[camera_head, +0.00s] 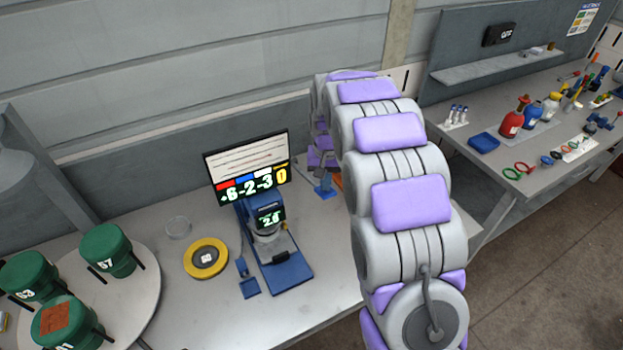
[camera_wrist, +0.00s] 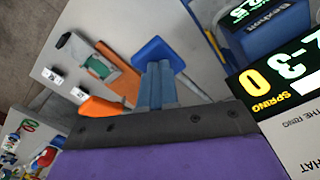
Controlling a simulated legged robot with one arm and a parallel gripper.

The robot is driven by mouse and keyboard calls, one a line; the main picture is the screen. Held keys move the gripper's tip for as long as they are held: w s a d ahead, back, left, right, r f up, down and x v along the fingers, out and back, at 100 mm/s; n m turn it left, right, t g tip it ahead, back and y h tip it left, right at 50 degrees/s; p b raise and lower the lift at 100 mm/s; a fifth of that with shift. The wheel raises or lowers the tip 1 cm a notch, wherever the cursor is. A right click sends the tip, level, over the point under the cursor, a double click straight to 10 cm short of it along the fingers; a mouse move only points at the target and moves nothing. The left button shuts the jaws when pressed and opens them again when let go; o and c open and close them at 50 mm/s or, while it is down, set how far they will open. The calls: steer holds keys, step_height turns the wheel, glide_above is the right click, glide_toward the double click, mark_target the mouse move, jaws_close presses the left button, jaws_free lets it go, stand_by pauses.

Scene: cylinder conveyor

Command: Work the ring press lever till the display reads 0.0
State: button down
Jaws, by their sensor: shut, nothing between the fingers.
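The blue ring press (camera_head: 289,273) stands on the table near the middle of the head view. Its small display (camera_head: 269,216) starts with 2; the decimal is hard to read. The display also shows at the top of the wrist view (camera_wrist: 249,10).
A monitor (camera_head: 246,165) behind the press reads +6 -2 -3 0. A yellow ring (camera_head: 206,243) and a blue pad (camera_head: 250,289) lie left of the press. Green cylinders (camera_head: 107,251) stand on a round table (camera_head: 140,300). An orange-handled tool (camera_wrist: 106,108) lies near my fingers.

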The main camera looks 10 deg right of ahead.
steer(key=shift+f+b, duration=1.05)
steer(key=shift+f, duration=4.35)
steer(key=shift+r+p, duration=1.9)
steer(key=shift+r, duration=5.65)
steer(key=shift+s, duration=0.15)
steer(key=shift+s+r+b, duration=0.1)
steer(key=shift+s+b, duration=0.2)
steer(key=shift+s, duration=0.05)
steer(key=s+f+b, duration=0.2)
steer(key=s+b, duration=0.2)
steer(key=s, duration=0.9)
steer(key=s+f+n+g+b, duration=0.1)
steer(key=s+b, duration=0.3)
steer(key=s, duration=1)
steer(key=s+f+n+b, duration=0.1)
steer(key=s+f+b, duration=0.2)
steer(key=s, duration=1.1)
steer(key=shift+s+f+g+b, duration=0.15)
steer(key=shift+g+b, duration=0.25)
steer(key=shift+b, duration=0.05)
